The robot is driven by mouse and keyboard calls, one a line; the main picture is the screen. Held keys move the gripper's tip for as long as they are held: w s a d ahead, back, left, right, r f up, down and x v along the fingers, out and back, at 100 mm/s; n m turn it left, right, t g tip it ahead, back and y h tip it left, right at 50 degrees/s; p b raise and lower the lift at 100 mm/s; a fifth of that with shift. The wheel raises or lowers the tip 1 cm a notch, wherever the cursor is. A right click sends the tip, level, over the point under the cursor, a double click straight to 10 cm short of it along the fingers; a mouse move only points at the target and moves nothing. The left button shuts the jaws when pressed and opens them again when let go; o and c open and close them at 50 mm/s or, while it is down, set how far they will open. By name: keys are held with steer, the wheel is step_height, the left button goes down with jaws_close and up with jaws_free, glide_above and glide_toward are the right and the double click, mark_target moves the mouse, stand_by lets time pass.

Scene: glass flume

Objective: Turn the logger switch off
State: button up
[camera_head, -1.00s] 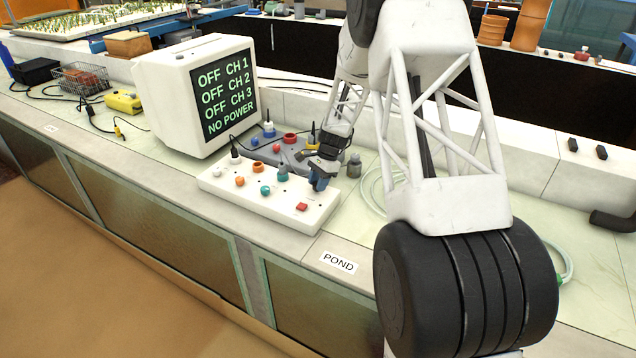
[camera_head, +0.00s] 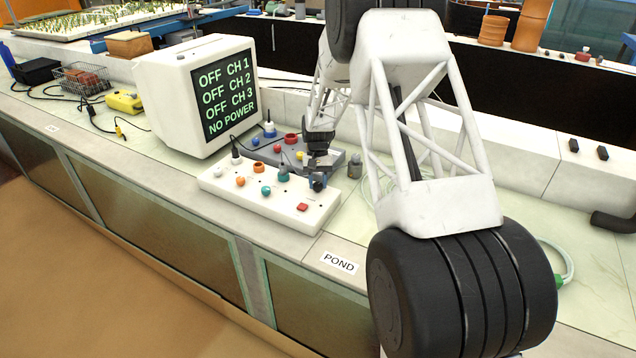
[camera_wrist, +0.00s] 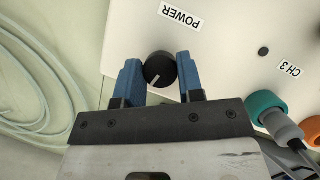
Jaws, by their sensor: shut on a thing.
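A white logger box (camera_head: 262,206) lies on the bench, with coloured sockets and plugs and a red button (camera_head: 302,207) on its top. In the wrist view, a round black knob (camera_wrist: 159,70) with a white pointer line sits beside the label POWER (camera_wrist: 181,17). The pointer slants to the lower left in that view. My gripper (camera_wrist: 160,78) has its blue fingers on either side of the knob, shut on it. In the head view my gripper (camera_head: 318,181) is at the box's back right corner and hides the knob.
A monitor (camera_head: 228,98) reads OFF for CH 1, CH 2 and CH 3, and NO POWER. A grey box (camera_head: 327,163) with coloured knobs lies behind the logger.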

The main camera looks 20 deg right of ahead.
steer(key=shift+n+h, duration=0.6)
steer(key=shift+n, duration=0.7)
steer(key=o, duration=0.9)
steer(key=shift+v, duration=3.9)
